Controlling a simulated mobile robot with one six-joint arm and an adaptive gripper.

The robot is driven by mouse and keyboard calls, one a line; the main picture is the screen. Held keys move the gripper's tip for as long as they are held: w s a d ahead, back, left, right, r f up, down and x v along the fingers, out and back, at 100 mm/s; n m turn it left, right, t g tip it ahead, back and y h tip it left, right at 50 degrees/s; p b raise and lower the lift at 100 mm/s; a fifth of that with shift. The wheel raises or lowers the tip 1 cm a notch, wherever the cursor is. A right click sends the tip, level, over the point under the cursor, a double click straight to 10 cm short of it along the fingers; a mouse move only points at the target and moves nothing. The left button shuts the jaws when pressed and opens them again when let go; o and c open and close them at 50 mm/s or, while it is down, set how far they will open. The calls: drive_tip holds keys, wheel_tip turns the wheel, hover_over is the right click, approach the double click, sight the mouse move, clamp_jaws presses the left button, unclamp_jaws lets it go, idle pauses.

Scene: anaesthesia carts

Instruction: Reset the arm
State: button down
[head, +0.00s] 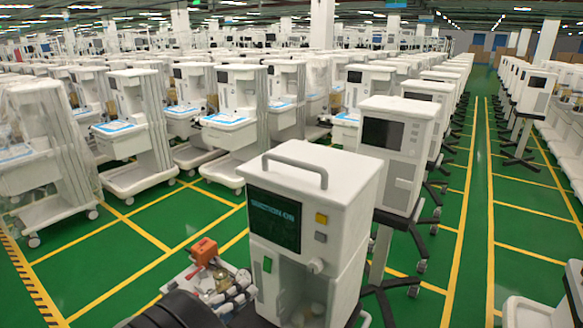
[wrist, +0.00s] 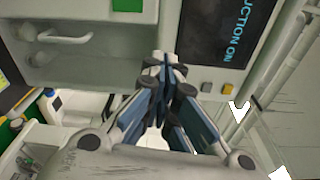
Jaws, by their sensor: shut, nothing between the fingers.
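My gripper (wrist: 164,62) points at the front of the white suction unit in the wrist view, its blue-grey fingers brought together with nothing between them. In the head view my gripper (head: 247,283) is low, beside the lower front of the suction unit (head: 325,175). The unit's dark screen (head: 275,219) reads "SUCTION ON" in the head view. The screen also shows in the wrist view (wrist: 232,32), turned sideways, with a yellow button (wrist: 205,87) beside it. A green button (wrist: 128,5) is at the top edge. Whether the fingertips touch the unit is unclear.
An orange object (head: 203,251) lies on a surface left of my gripper. Rows of white carts (head: 233,110) stand behind on a green floor. Another similar unit (head: 395,150) is close behind the suction unit. A yellow-lined aisle (head: 475,190) at right is clear.

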drive_tip(key=s+d+r+m+g+y+b, duration=0.1)
drive_tip(key=s+d+r+m+g, duration=0.2)
drive_tip(key=d+m, duration=0.5)
drive_tip(key=s+d+m+g+b, duration=0.1)
drive_tip(key=s+d+m+g, duration=0.2)
drive_tip(key=d+m+g, duration=0.45)
drive_tip(key=s+d+r+m+g+y+b, duration=0.1)
drive_tip(key=s+d+r+m, duration=0.15)
drive_tip(key=d+m, duration=0.55)
drive_tip(key=s+d+f+m+t+y+b, duration=0.1)
drive_tip(key=s+m+y, duration=0.3)
drive_tip(key=s+m, duration=0.4)
drive_tip(key=s+d+f+m+t+y+b, duration=0.1)
drive_tip(key=s+d+m+y+b, duration=0.1)
drive_tip(key=s+m, duration=0.6)
drive_tip(key=d+m+y, duration=0.1)
drive_tip(key=m+y, duration=0.1)
drive_tip(key=m, duration=0.3)
drive_tip(key=shift+s+y+b, duration=0.3)
drive_tip(key=shift+y+b, duration=0.05)
drive_tip(key=shift+y, duration=0.05)
drive_tip(key=c, duration=2.3)
unclamp_jaws()
drive_tip(key=shift+d+m, duration=0.1)
drive_tip(key=shift+m, duration=0.15)
